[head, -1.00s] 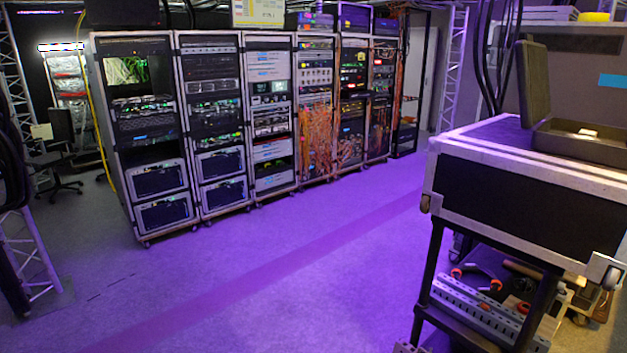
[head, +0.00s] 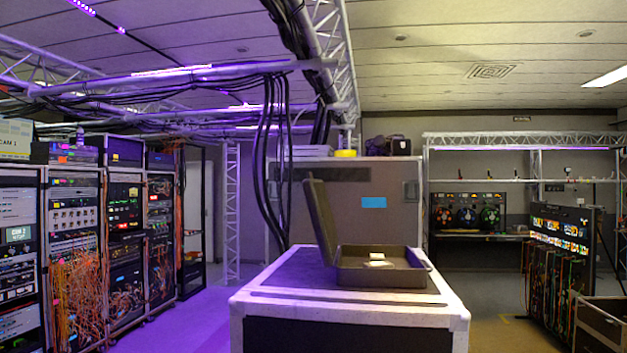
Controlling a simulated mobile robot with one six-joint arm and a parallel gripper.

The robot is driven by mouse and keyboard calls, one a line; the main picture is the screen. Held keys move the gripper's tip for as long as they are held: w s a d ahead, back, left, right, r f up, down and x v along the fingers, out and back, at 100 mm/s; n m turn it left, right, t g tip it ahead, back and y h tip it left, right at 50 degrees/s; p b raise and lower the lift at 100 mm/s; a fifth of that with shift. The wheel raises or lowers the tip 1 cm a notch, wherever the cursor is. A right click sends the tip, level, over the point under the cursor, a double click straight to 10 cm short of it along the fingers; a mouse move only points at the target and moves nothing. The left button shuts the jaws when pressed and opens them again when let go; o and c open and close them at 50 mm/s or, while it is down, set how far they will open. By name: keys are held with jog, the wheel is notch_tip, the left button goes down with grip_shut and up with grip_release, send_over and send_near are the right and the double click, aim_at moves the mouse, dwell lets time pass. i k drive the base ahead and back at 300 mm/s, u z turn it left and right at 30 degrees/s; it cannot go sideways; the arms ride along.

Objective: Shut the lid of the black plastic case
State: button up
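The black plastic case (head: 385,277) sits on top of a flight case (head: 262,289) with pale metal edges, right of centre in the head view. Its lid (head: 321,222) stands open, roughly upright and tilted slightly back, along the left side of the case. A small pale item (head: 378,260) lies inside the case. My gripper is not in the picture.
Equipment racks (head: 75,240) with orange cables stand at the left. Behind the flight case is a large grey case (head: 395,200) with a blue label. A patch rack (head: 562,235) stands at the right. Purple-lit floor (head: 205,318) is clear at the left.

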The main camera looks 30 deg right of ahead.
aim_at(316, 200)
jog(key=z, duration=0.45)
jog(key=i, duration=0.95)
jog(key=z, duration=0.3)
